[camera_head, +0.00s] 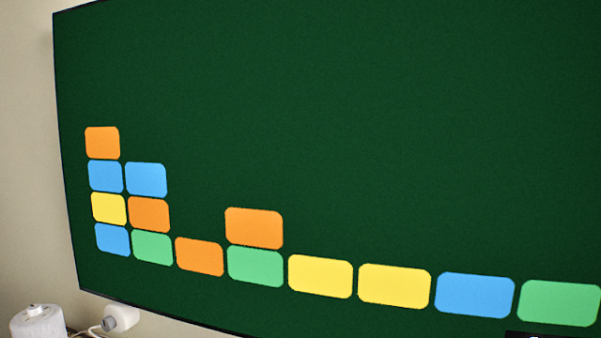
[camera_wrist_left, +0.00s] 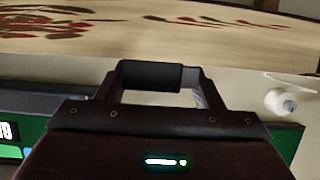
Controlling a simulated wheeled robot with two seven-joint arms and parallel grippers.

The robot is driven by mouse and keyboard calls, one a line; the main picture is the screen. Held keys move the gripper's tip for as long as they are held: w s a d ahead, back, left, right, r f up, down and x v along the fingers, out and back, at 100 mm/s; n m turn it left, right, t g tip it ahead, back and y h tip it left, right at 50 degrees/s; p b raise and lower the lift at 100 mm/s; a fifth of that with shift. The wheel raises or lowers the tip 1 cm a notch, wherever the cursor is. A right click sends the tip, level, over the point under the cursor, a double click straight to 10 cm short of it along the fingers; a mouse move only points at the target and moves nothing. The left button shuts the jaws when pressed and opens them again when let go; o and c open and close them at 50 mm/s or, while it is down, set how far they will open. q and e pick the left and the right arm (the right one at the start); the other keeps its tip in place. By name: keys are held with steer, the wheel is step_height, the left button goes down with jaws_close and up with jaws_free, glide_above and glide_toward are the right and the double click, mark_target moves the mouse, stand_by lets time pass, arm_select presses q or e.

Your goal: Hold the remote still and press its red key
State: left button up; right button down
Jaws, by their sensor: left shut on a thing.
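My left gripper (camera_wrist_left: 155,88) shows in the left wrist view, its dark brown body with a lit green mark at the bottom. Its two fingers rise from the body and are shut on a short black bar between them. This looks like the remote (camera_wrist_left: 150,75), seen from one side. No keys show on it, and the red key is not visible in either view. Neither gripper and no remote shows in the head view. My right gripper is out of view.
A large dark green screen (camera_head: 330,120) with coloured tiles fills the head view. A white canister (camera_head: 38,323) and a white rounded thing (camera_head: 121,317) with a cord sit at lower left. A pale surface with dark red patterns (camera_wrist_left: 220,35) spans the top of the wrist view.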

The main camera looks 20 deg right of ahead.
arm_select(q)
steer(key=o, duration=1.2)
steer(key=shift+c, duration=0.2)
